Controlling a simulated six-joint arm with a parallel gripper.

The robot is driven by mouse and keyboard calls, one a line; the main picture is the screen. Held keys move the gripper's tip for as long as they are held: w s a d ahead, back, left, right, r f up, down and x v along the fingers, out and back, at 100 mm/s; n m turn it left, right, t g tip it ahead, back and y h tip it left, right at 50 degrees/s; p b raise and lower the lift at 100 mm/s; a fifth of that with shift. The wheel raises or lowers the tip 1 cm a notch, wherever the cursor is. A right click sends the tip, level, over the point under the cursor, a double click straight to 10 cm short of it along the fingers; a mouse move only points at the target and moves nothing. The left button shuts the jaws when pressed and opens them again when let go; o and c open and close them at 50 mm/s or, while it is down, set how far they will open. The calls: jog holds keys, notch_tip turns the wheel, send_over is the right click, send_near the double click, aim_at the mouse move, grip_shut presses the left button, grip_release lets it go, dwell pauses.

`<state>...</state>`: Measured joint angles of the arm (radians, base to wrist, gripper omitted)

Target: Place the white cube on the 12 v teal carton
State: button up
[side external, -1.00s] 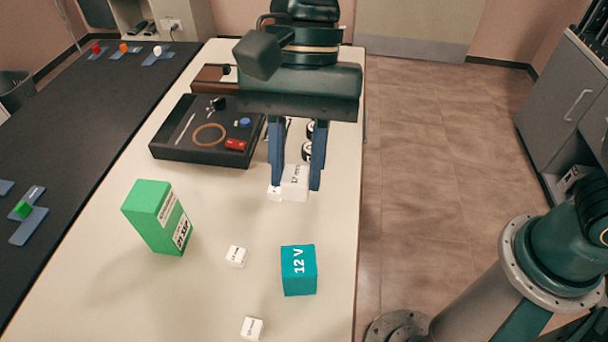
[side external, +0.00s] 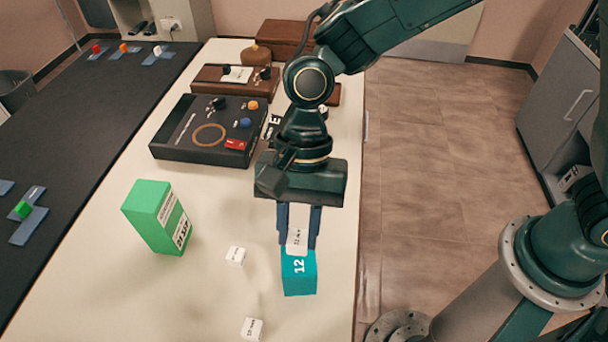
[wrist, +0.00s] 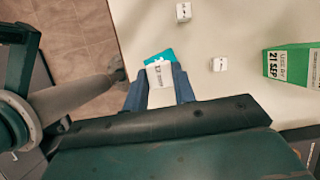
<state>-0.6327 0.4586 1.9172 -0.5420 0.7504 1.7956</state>
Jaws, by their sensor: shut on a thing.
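My gripper (side external: 298,228) is shut on a white cube (side external: 297,241) with dark print on its face. The cube is at the top of the teal carton (side external: 299,278) marked 12 V, covering part of its upper side in the side view. I cannot tell whether the cube touches the carton or hangs just above it. In the wrist view the white cube (wrist: 159,74) sits between the blue fingers (wrist: 160,88), and a strip of the teal carton (wrist: 160,57) shows beyond it.
Two small white cubes (side external: 236,256) (side external: 252,328) lie on the pale table left of the teal carton. A green carton (side external: 158,217) stands further left. A black case (side external: 205,150) with small items lies further back. The table's right edge is close to the carton.

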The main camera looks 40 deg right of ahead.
aim_at(300, 231)
jog(key=shift+f, duration=0.15)
jog(key=shift+f, duration=2)
jog(key=shift+f, duration=0.1)
jog(key=o, duration=0.9)
jog(key=shift+o, duration=0.2)
jog(key=v, duration=1.2)
